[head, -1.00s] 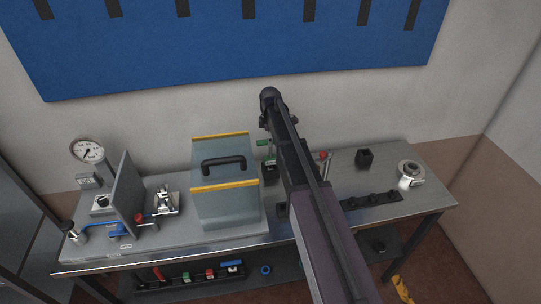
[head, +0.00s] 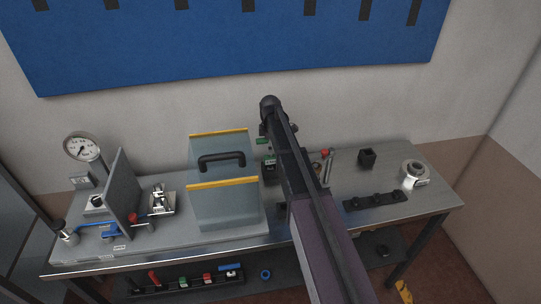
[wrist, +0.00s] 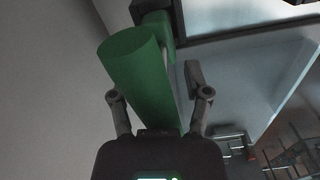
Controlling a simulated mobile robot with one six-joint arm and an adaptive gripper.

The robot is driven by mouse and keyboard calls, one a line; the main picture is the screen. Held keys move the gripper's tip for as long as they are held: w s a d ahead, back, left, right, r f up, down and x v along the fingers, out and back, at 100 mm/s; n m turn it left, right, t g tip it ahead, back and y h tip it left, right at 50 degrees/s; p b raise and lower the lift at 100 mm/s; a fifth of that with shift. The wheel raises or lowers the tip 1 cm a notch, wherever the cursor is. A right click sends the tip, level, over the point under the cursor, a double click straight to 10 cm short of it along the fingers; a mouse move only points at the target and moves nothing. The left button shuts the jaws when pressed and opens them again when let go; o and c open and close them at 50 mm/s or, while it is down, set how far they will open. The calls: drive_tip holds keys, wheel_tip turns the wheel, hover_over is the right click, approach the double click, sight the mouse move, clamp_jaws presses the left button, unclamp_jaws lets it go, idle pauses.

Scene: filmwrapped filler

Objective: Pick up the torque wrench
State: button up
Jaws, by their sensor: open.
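In the wrist view a thick green cylinder (wrist: 143,68), like a tool handle, runs between the fingers of my gripper (wrist: 154,84). It looks joined to a darker green block at the top. I cannot tell if it is the torque wrench. My gripper is open, with one finger on each side of the cylinder and no grip on it. In the head view my arm covers the middle of the bench and hides most of the gripper. Small green parts (head: 263,141) show just left of the arm. No torque wrench can be clearly made out there.
A gauge (head: 82,148) and valve fittings are at the bench's left. A black box (head: 367,157), black strip (head: 375,201) and metal ring (head: 415,173) are at the right.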

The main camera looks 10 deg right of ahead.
idle(0.4)
clamp_jaws()
